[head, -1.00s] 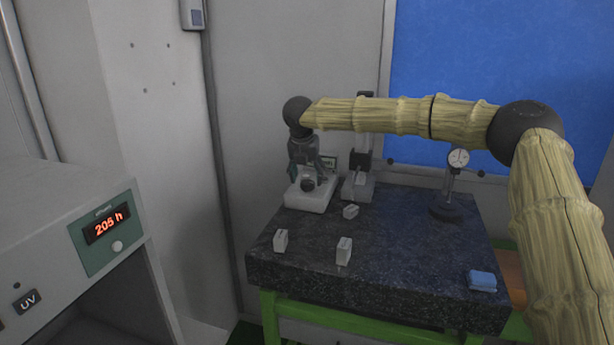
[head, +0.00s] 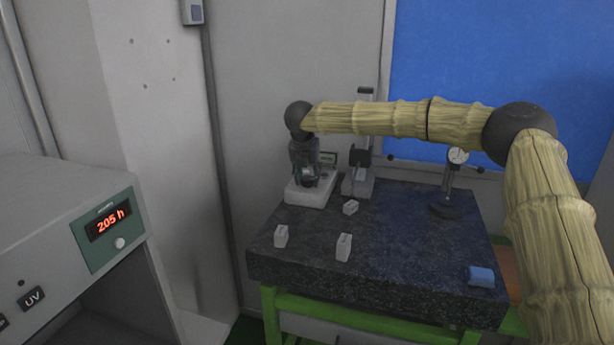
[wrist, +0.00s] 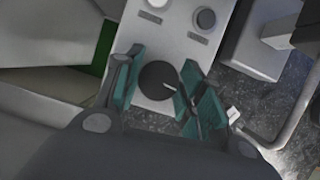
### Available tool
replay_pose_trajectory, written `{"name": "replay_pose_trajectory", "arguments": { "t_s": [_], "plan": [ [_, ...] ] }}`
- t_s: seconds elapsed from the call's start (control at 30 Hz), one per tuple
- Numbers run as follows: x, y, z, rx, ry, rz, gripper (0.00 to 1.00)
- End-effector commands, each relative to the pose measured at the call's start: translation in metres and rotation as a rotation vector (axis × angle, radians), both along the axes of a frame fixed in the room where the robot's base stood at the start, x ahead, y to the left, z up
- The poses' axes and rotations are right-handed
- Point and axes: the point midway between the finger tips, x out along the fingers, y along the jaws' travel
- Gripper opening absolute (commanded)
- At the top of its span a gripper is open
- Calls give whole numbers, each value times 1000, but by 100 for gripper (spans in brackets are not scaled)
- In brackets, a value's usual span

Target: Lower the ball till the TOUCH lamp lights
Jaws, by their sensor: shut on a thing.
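My gripper (head: 308,176) points down over a white box (head: 296,196) at the back left of the dark stone table. In the wrist view, its teal fingers (wrist: 162,86) are on either side of a dark round thing, which looks like the ball (wrist: 158,80), and appear to touch it. The ball is above the white box's top (wrist: 152,38); any gap beneath it cannot be judged. A grey round knob or lamp (wrist: 205,18) and part of a paler one show on the box, neither visibly lit. Their labels are too small to read.
A small display (head: 328,158) stands behind the box. A grey stand (head: 360,176) is close on its right. Pale blocks (head: 343,246), a dial gauge (head: 457,156) and a blue block (head: 481,276) are on the table.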

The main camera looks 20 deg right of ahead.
Motion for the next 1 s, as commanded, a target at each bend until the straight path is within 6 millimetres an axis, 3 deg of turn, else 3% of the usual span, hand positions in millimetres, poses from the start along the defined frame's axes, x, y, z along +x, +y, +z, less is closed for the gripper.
{"name": "replay_pose_trajectory", "arguments": {
  "t_s": [0.27, 1.0],
  "plan": [
    [0, -1, 1, -1, -1, 79, 15],
    [0, -2, 1, 0, -2, 508, 15]
  ]
}}
